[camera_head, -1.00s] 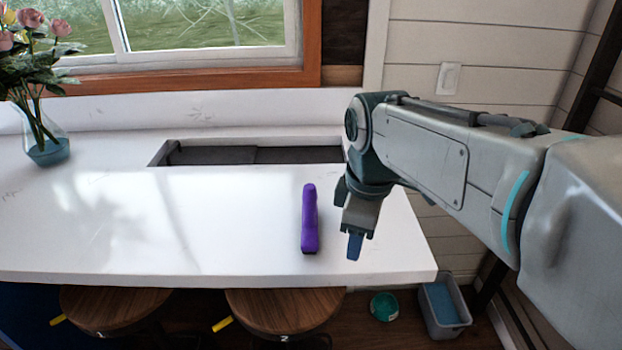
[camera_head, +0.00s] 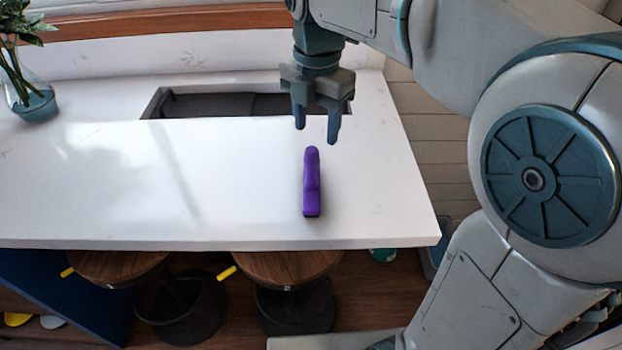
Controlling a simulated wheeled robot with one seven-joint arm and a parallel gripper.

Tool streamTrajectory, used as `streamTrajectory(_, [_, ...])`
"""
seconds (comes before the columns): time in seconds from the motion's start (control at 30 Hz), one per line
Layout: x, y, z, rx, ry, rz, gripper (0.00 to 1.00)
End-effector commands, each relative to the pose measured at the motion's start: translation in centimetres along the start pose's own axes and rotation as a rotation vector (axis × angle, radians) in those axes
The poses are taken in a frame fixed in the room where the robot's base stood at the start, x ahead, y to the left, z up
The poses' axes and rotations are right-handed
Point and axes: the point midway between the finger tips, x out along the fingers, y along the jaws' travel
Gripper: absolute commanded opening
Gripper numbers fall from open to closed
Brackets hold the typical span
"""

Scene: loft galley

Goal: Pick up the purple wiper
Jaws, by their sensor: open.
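The purple wiper (camera_head: 312,183) lies on the white counter (camera_head: 230,205), right of the middle, with its long side running from the back toward the front edge. My gripper (camera_head: 316,136) points down with its two fingers apart and nothing between them. In the picture its fingertips are just behind the wiper's far end and appear above the counter. I cannot tell their exact height.
A dark recessed opening (camera_head: 215,104) lies in the counter behind the wiper. Wooden stools (camera_head: 284,268) stand under the front edge. The counter around the wiper is clear.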

Motion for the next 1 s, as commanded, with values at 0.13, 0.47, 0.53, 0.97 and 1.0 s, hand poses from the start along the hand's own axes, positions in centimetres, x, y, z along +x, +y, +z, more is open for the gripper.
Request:
streamTrajectory(0.13, [2.3,0.0,-0.1,0.000,0.001,-0.001,0.51])
streamTrajectory(0.47, [5.2,0.3,-1.0,-0.004,0.002,-0.003,0.51])
streamTrajectory(0.53, [6.3,0.3,-1.3,-0.004,0.002,-0.004,0.51])
streamTrajectory(0.97, [8.3,0.4,-1.1,-0.002,-0.001,0.001,0.49])
streamTrajectory(1.0, [8.3,0.4,-1.1,-0.002,-0.001,0.001,0.38])
